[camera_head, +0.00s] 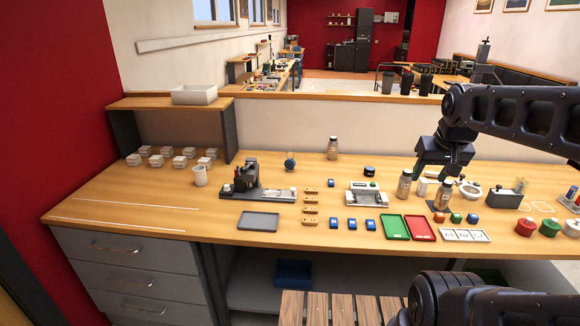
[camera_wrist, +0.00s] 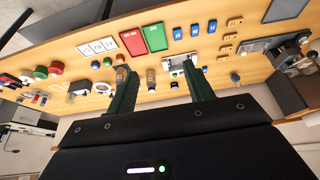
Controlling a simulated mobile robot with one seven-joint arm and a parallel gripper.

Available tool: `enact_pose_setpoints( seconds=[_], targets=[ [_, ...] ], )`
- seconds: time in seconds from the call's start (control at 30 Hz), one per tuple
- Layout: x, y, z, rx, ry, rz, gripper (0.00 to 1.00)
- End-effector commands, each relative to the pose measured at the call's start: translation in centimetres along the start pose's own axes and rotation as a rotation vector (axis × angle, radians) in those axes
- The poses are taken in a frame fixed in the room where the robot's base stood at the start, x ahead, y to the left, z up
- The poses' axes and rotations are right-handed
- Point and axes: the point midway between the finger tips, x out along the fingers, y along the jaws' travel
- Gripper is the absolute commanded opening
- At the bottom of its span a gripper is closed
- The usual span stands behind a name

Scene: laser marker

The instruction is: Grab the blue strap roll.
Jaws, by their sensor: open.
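No object is clearly readable as a strap roll. A small round blue piece (camera_head: 472,218) stands right of a red and a green one on the table. I cannot tell which is the roll. My gripper (camera_head: 456,176) is open and empty above the right half of the table; its fingers (camera_wrist: 155,66) are spread apart in the wrist view.
Brown bottles (camera_head: 404,184) stand under and beside my gripper. A green tray (camera_head: 395,227) and a red tray (camera_head: 420,228) lie near the front edge, beside small blue blocks (camera_head: 351,224). A dark machine (camera_head: 246,174) stands left of centre. The table's left front is clear.

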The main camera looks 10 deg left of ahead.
Motion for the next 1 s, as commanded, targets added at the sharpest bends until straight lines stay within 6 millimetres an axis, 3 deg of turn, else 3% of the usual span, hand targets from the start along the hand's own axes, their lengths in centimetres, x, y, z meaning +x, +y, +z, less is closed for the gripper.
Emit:
enact_pose_setpoints(
  seconds=[0.13,0.27,0.63,1.0],
  targets=[
    [-0.2,-0.1,-1.0,-0.018,-0.004,-0.001,0.52],
    [-0.6,-0.6,-3.7,-0.072,-0.017,-0.005,0.52],
    [-0.7,-3.4,-14.8,-0.295,-0.064,-0.025,0.52],
    [2.2,-7.6,-25.5,-0.52,-0.109,-0.049,0.52]
  ],
)
